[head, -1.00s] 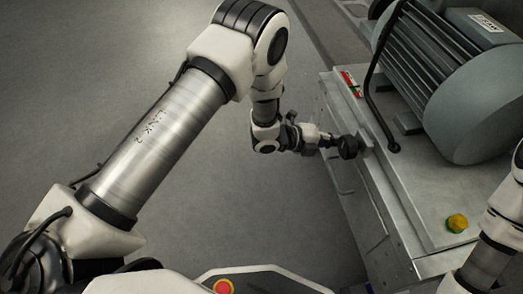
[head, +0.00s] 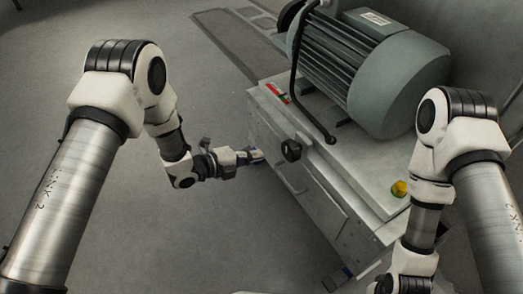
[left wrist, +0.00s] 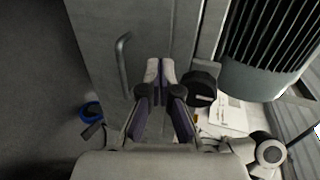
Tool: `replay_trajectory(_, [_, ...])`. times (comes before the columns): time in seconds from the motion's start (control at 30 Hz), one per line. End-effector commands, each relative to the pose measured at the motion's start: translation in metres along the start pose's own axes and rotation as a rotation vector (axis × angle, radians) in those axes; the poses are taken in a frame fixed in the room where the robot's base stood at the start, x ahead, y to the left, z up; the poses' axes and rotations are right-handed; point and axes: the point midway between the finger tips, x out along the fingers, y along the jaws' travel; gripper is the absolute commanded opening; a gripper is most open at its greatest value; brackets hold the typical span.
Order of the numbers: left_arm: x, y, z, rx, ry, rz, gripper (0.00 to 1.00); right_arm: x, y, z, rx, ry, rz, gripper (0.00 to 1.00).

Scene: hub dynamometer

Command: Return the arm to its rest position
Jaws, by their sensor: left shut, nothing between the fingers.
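My left gripper (head: 245,157) is shut and empty, at the left of the cabinet's front in the head view. It is apart from the black knob (head: 291,151) on the cabinet's upper edge. In the left wrist view, the closed fingers (left wrist: 160,68) point toward the grey cabinet front, with the black knob (left wrist: 200,88) just to their right. My right arm (head: 430,190) is bent downward at the right of the head view. Its gripper is out of the picture.
The grey cabinet (head: 345,178) carries a large ribbed motor (head: 360,65) and a yellow button (head: 400,188). A cabinet door handle (left wrist: 122,65) stands out near my left fingers. Open grey floor (head: 110,215) lies left of the cabinet.

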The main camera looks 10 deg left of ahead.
Motion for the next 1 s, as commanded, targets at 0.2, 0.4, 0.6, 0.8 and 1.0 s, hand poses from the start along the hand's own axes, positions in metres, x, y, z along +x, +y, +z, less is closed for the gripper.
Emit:
replay_trajectory(0.2, [-0.045, -0.003, 0.001, -0.003, -0.003, 0.001, 0.00, -0.024, -0.001, 0.001, -0.003, -0.003, 0.000, 0.62])
replay_trajectory(0.4, [-0.054, 0.000, 0.000, -0.001, 0.000, 0.000, 0.00, -0.025, -0.001, 0.001, -0.003, -0.003, 0.000, 0.62])
replay_trajectory(0.6, [-0.056, 0.003, -0.006, -0.014, 0.008, 0.012, 0.00, -0.033, -0.001, 0.001, -0.003, -0.003, 0.000, 0.62])
replay_trajectory(0.8, [-0.107, 0.080, -0.059, -0.487, -0.181, 0.312, 0.00, -0.053, -0.001, 0.001, -0.003, -0.003, 0.000, 0.62])
replay_trajectory(1.0, [-0.218, 0.164, -0.123, -1.381, -0.770, 0.640, 0.00, -0.060, -0.001, 0.001, -0.003, -0.003, 0.000, 0.62])
